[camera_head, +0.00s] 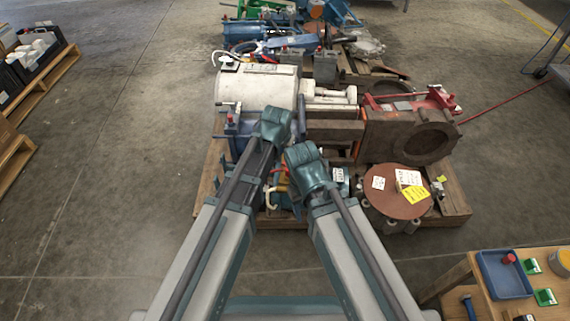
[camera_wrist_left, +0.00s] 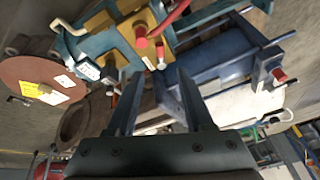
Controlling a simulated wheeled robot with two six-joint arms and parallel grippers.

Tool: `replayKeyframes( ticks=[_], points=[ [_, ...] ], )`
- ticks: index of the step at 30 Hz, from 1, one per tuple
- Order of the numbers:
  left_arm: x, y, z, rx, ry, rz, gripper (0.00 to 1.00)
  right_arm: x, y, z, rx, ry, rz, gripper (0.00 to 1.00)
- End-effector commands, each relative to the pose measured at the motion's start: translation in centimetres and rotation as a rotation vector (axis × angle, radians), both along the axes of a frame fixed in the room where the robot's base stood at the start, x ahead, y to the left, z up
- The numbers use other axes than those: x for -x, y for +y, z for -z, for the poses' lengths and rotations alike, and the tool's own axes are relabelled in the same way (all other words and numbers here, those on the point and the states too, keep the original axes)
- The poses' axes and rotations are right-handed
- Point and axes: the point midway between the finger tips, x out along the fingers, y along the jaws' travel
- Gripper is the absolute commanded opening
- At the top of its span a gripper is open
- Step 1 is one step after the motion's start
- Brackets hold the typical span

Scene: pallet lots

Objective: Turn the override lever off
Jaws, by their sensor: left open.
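In the left wrist view, a teal unit (camera_wrist_left: 92,45) with yellow blocks (camera_wrist_left: 128,33) carries a red-handled lever (camera_wrist_left: 172,18) slanting to the upper right. A smaller red knob (camera_wrist_left: 163,64) sits below it; I cannot tell which is the override lever. My left gripper (camera_wrist_left: 158,92) is open and empty, its two fingers pointing toward the yellow blocks and apart from the red handles. In the head view, my two wrists largely hide the teal and yellow unit (camera_head: 281,178). My right gripper's fingers are hidden behind its wrist.
A blue unit (camera_wrist_left: 215,75) with a red-tipped rod lies right of the left fingers. A round brown disc (camera_head: 402,190) with labels and a rusty valve (camera_head: 385,140) share the pallet (camera_head: 455,203). A wooden table (camera_head: 484,290) with a blue tray (camera_head: 503,274) stands front right.

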Motion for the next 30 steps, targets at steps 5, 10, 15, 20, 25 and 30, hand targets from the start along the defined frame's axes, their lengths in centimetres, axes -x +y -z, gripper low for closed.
replayKeyframes(
  ticks=[5, 10, 15, 20, 25, 30],
  points=[
    [-1.2, -0.2, 3.2, 0.000, 0.000, 0.000, 0.52, 0.0, 0.0, 3.2, 0.000, -0.001, 0.005, 0.50],
    [-2.2, -0.3, 5.6, 0.000, 0.000, -0.001, 0.52, 0.0, 0.0, 5.6, 0.000, -0.001, 0.011, 0.50],
    [-3.3, -0.5, 8.0, 0.000, 0.000, -0.001, 0.52, 0.0, 0.0, 8.0, 0.000, -0.003, 0.015, 0.50],
    [-4.1, -0.6, 9.8, 0.000, 0.000, -0.001, 0.52, 0.0, 0.0, 9.8, 0.000, -0.004, 0.016, 0.50],
    [-4.4, -0.7, 10.4, 0.000, 0.000, -0.001, 0.52, -0.1, 0.0, 10.4, -0.001, -0.005, 0.016, 0.50],
    [-4.4, -0.7, 10.3, 0.000, 0.000, -0.001, 0.52, -0.1, 0.0, 10.3, -0.001, -0.005, 0.016, 0.50]
  ],
)
